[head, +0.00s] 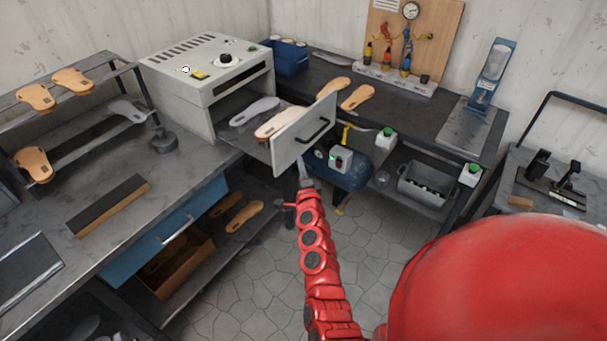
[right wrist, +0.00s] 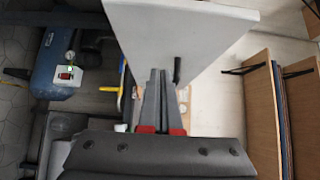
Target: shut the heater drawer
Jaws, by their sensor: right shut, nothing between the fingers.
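The heater (head: 205,85) is a pale grey box at the back of the left bench. Its drawer (head: 292,148) is pulled out, with a flat front panel and a black bar handle (head: 316,131). A grey sole (head: 255,110) and a tan footbed (head: 280,122) lie in it. My right gripper (head: 303,168) is shut and empty, close to the lower part of the drawer front. In the right wrist view the panel (right wrist: 170,35) fills the top, with the handle (right wrist: 178,70) beside the shut fingertips (right wrist: 159,72). I cannot tell whether they touch. My left gripper is not in view.
A blue compressor (head: 345,172) stands on the floor beyond the drawer. The right-hand bench holds more footbeds (head: 357,97) and a gauge board (head: 415,45). A blue bench drawer (head: 165,232) stands at lower left. The tiled floor (head: 250,285) is clear.

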